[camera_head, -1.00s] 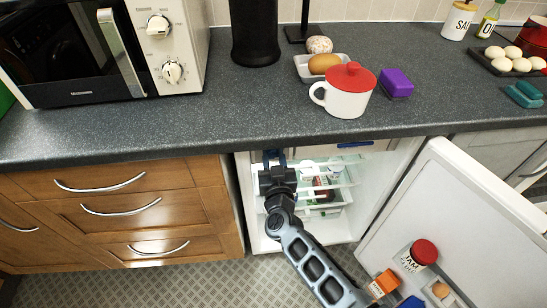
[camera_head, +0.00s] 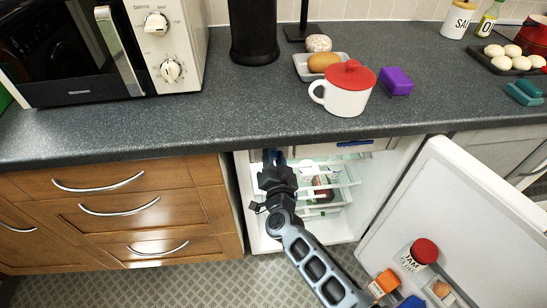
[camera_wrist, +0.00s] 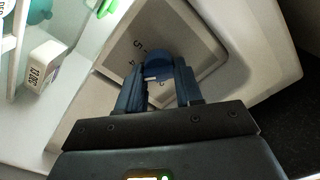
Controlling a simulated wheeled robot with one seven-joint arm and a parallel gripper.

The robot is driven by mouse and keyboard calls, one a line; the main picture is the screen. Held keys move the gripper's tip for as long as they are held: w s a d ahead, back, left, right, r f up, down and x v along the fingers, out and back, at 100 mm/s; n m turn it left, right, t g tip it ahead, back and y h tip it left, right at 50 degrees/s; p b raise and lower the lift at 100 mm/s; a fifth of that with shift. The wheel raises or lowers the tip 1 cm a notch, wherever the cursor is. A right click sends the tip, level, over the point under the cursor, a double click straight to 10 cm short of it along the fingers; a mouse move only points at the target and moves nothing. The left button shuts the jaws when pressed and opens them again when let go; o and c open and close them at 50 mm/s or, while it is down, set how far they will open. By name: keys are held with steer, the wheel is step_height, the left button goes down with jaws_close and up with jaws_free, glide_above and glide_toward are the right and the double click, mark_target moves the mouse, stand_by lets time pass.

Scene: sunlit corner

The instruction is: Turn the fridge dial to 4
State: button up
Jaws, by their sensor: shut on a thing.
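The fridge dial (camera_wrist: 158,66) is a round dark knob on a grey panel inside the fridge, in the wrist view. The printed numbers 5 and 4 show on the panel just left of it, and other numbers are hidden. A small pale mark shows at the knob, but I cannot tell which number it points to. My gripper (camera_wrist: 157,78) has its blue fingers shut on the dial, one on each side. In the head view my gripper (camera_head: 272,158) reaches into the upper left of the open fridge (camera_head: 335,222), and the dial is hidden there.
The fridge door (camera_head: 440,215) stands open at the right, with a jam jar (camera_head: 424,252) and cartons on its shelf. Glass shelves with food lie right of my gripper. The countertop (camera_head: 240,110) runs close above, and wooden drawers (camera_head: 120,205) stand at the left.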

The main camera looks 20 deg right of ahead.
steer(key=shift+m, duration=0.6)
steer(key=o, duration=1)
steer(key=shift+s, duration=0.1)
steer(key=p+v, duration=0.1)
steer(key=v, duration=0.6)
steer(key=shift+s, duration=0.3)
